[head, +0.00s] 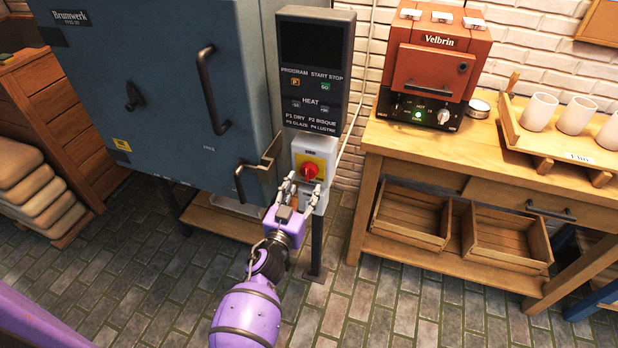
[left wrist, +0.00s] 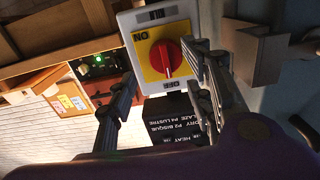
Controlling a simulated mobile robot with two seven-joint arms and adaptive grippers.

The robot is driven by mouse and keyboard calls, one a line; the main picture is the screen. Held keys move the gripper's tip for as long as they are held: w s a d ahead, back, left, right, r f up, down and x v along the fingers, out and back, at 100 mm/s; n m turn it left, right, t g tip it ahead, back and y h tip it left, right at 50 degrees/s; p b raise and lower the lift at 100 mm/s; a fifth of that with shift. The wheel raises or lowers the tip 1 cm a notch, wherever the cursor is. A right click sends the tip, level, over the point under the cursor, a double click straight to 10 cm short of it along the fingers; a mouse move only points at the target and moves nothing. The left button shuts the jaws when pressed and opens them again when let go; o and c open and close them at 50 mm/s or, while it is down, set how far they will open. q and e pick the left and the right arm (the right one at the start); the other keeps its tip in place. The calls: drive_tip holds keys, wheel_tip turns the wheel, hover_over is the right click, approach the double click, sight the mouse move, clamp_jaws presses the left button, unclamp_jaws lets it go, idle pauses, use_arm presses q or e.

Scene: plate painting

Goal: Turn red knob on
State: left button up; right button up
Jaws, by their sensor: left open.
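The red knob (head: 309,171) sits on a yellow plate on a light grey switch box (head: 325,158) below the kiln's control panel. In the left wrist view the knob (left wrist: 166,57) shows close up, its white mark pointing toward the OFF label (left wrist: 174,85). The ON label (left wrist: 141,36) is at the plate's upper left there. My left gripper (head: 302,188) is open and empty, just in front of and below the knob, its fingers spread to either side. I cannot tell whether a finger touches the box. My right gripper is not in view.
The large blue-grey kiln (head: 140,75) with door handles stands left of the switch box. A handle bracket (head: 258,170) juts out close to my left gripper. A wooden workbench (head: 420,145) with a small red kiln (head: 435,55) stands at the right. The brick floor is clear.

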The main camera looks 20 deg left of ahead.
sight(310, 174)
use_arm(q)
drive_tip(key=w, duration=0.4)
drive_tip(key=shift+w+f, duration=0.1)
drive_tip(key=shift+w, duration=0.45)
drive_tip(key=c, duration=1)
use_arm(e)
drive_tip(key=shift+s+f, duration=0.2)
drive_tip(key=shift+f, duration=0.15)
